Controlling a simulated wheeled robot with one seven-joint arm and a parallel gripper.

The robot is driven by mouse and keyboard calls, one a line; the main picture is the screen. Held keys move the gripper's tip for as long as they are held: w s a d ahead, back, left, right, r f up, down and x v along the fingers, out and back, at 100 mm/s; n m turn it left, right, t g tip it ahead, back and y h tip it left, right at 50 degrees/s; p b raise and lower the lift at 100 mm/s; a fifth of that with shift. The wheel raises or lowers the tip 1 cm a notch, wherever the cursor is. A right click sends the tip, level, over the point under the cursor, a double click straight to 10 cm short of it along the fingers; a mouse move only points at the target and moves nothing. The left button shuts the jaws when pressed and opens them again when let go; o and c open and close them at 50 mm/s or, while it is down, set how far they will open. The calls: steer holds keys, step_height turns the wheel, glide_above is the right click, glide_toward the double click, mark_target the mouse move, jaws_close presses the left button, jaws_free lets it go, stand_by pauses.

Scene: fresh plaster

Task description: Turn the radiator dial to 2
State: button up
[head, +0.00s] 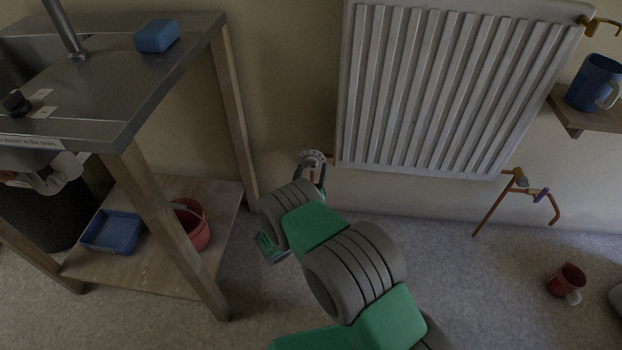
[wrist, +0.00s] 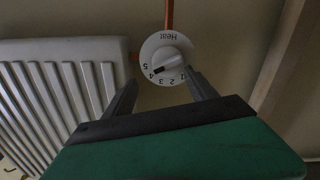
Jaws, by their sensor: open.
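The radiator dial (head: 313,158) is a white round knob at the radiator's lower left corner in the head view. In the wrist view the dial (wrist: 166,56) shows upside down, with the word "Heat" and numbers around its rim. Its raised grey bar has a black end that points down and left, close to the 4. My gripper (wrist: 161,82) is open and empty, with its fingertips just short of the dial, one to each side below it. In the head view my gripper (head: 318,180) is partly hidden behind my wrist.
The white ribbed radiator (head: 450,90) fills the wall right of the dial. A wooden-legged sink bench (head: 140,170) stands on the left, with a blue tray (head: 112,232) and a red bucket (head: 192,225) on its lower shelf. A red mug (head: 567,280) is on the floor at right.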

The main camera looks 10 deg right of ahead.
mark_target(310, 163)
steer(key=shift+s+a+f+n+t+y, duration=0.2)
steer(key=shift+a+f, duration=0.15)
steer(key=shift+f, duration=0.15)
steer(key=shift+s+a+f+n+t+y, duration=0.1)
steer(key=shift+a+f+n+t+y, duration=0.15)
steer(key=shift+f, duration=0.2)
steer(key=b+x, duration=0.1)
steer(key=x, duration=0.7)
steer(key=shift+b, duration=0.4)
steer(key=c, duration=1.3)
